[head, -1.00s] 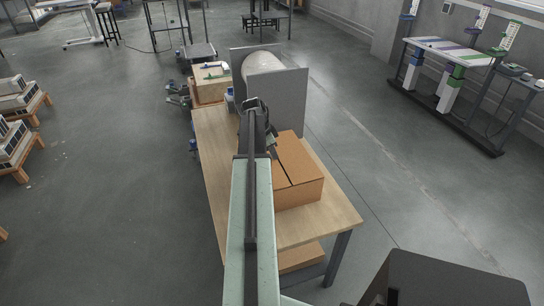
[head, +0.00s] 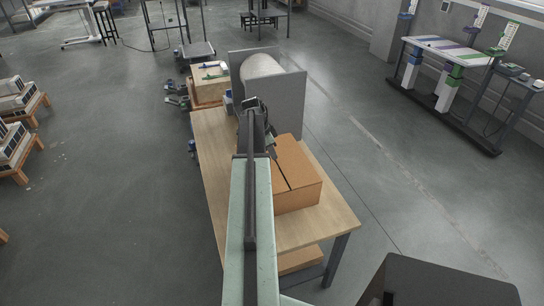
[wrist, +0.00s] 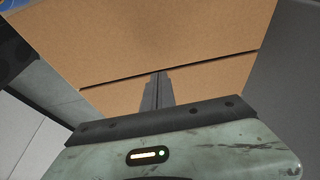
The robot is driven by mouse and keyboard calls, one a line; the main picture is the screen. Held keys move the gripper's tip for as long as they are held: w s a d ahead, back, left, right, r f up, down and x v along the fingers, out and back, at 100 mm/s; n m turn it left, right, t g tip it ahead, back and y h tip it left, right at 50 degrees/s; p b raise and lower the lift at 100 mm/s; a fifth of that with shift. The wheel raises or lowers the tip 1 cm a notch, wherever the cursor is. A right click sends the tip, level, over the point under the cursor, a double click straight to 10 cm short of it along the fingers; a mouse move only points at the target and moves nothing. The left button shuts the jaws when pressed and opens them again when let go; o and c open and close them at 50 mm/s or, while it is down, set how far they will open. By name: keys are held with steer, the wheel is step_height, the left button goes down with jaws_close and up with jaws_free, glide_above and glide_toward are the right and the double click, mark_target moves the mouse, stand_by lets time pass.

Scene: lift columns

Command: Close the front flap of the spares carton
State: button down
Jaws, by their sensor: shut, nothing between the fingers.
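The spares carton (head: 298,170) is a brown cardboard box on the wooden table. Its top panels lie about flat, with a narrow dark seam between them. My arm hides the carton's left side in the head view. In the wrist view, the cardboard (wrist: 150,40) fills the upper middle, and the dark seam crosses it just around the fingertips. My gripper (wrist: 158,75) is shut and empty, with its tips over or against the cardboard at the seam; I cannot tell if they touch. In the head view, my gripper (head: 270,146) is at the carton's far left corner, partly hidden by the arm.
The table (head: 320,225) has bare wood in front of the carton and to its left. A grey panel (head: 287,100) and a pale cylinder (head: 261,66) stand behind it. Another box (head: 209,88) is at the far left.

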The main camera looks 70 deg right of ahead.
steer(key=s+d+p+v, duration=0.1)
steer(key=p+v, duration=1)
steer(key=v, duration=0.1)
steer(key=shift+r, duration=0.45)
steer(key=shift+s, duration=0.1)
